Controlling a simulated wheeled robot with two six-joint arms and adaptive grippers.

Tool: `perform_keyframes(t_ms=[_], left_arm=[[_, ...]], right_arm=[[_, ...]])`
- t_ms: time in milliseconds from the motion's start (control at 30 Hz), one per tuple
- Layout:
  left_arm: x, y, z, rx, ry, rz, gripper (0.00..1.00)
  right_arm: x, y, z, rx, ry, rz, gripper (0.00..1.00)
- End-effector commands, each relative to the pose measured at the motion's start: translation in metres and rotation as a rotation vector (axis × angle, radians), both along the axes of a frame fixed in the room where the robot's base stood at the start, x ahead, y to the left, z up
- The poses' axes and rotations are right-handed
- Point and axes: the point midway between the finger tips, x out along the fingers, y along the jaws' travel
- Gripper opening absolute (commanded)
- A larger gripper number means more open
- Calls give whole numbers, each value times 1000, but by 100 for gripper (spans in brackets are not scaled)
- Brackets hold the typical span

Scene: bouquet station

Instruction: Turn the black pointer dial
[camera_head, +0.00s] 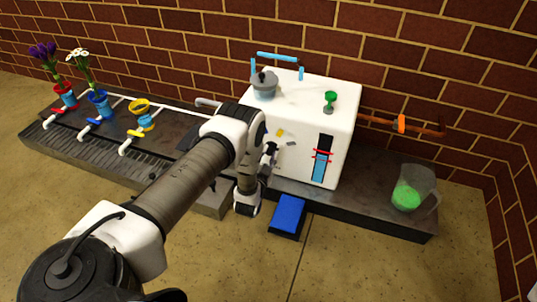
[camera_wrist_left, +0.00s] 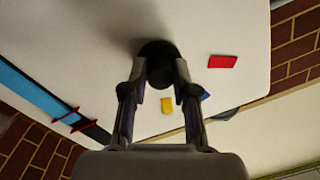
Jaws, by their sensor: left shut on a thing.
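The black pointer dial (camera_wrist_left: 158,62) is a dark round knob on the white face of the machine (camera_head: 342,112). My left gripper (camera_wrist_left: 159,78) has a finger on either side of the dial and is shut on it. In the head view my left gripper (camera_head: 269,160) is at the machine's front, and its arm hides the dial there. Red (camera_wrist_left: 222,61), yellow (camera_wrist_left: 167,105) and blue (camera_wrist_left: 206,96) marks lie around the dial. Which way the pointer faces cannot be told. My right gripper is out of view.
A gauge with blue fill (camera_head: 320,165) is on the machine's front, right of the gripper. A blue pedal (camera_head: 288,214) lies below. A jug with green liquid (camera_head: 412,190) stands at the right. Several coloured vases with taps stand at the left, two holding flowers.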

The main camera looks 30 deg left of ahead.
Motion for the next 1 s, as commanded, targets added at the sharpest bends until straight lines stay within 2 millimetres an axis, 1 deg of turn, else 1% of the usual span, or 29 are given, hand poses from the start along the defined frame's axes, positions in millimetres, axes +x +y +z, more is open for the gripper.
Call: perform_keyframes(t_ms=[267, 700, 1000], left_arm=[[0, 0, 2, -142, -33, 0, 0], [0, 0, 2, -474, -115, 0, 0], [1, 0, 1, -612, -147, -1, 0]], right_arm=[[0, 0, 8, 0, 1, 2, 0], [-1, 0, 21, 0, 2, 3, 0], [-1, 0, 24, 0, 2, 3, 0]])
